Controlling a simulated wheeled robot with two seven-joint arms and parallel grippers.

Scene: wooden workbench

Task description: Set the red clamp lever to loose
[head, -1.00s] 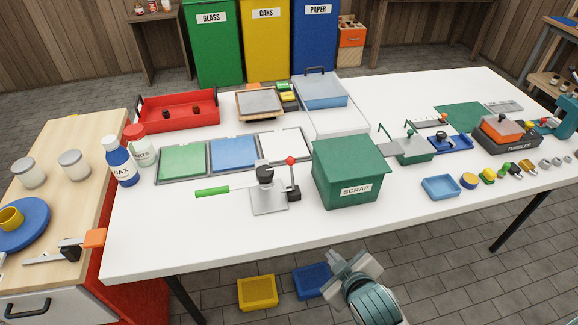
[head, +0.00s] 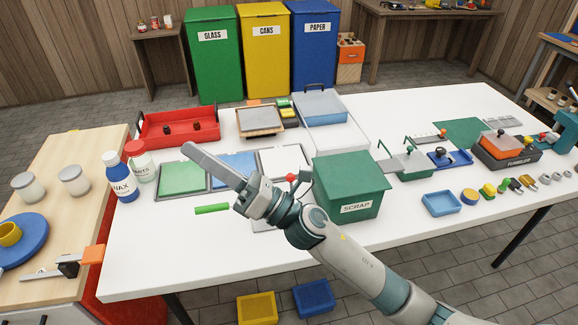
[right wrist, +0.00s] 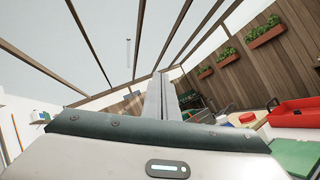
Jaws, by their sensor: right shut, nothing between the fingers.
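The red clamp lever (head: 291,177) shows as a red ball knob just behind my right arm, left of the green scrap box. Its shaft and most of the clamp fixture are hidden by my right wrist. A green handle (head: 211,209) sticks out to the left of the fixture. My right gripper (head: 190,150) is shut and empty, its long fingers pointing up and left above the green and blue panels. The shut fingers also show in the right wrist view (right wrist: 163,98); the lever is not seen there. My left gripper is not in view.
The green scrap box (head: 350,190) stands close to the right of my wrist. A red tray (head: 180,128) and white and blue bottles (head: 120,175) are at the left. The white bench (head: 150,250) is clear at its front left.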

